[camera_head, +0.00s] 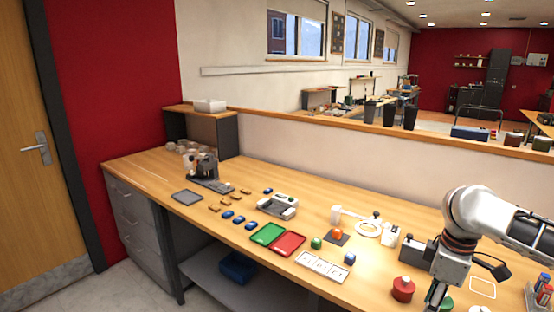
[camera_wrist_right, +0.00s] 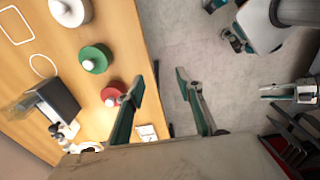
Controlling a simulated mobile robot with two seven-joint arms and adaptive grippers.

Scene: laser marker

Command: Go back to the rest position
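My right arm comes in from the right in the head view, with its gripper (camera_head: 435,296) low at the table's front edge. In the right wrist view the two fingers of this gripper (camera_wrist_right: 160,80) stand apart with nothing between them, over the edge and floor. A red round pot with a pale knob (camera_head: 403,288) stands just left of the gripper; it also shows in the wrist view (camera_wrist_right: 113,94). My left gripper is not in the head view; parts at the right of the wrist view may belong to it, but are unclear.
The wooden table (camera_head: 340,192) carries a green tray (camera_head: 267,233), a red tray (camera_head: 288,244), a grey device (camera_head: 278,206) and several small blocks. A green round pot (camera_wrist_right: 95,58) is near the red one. A dark grey box (camera_head: 418,252) stands beside my right arm. Floor lies beyond the front edge.

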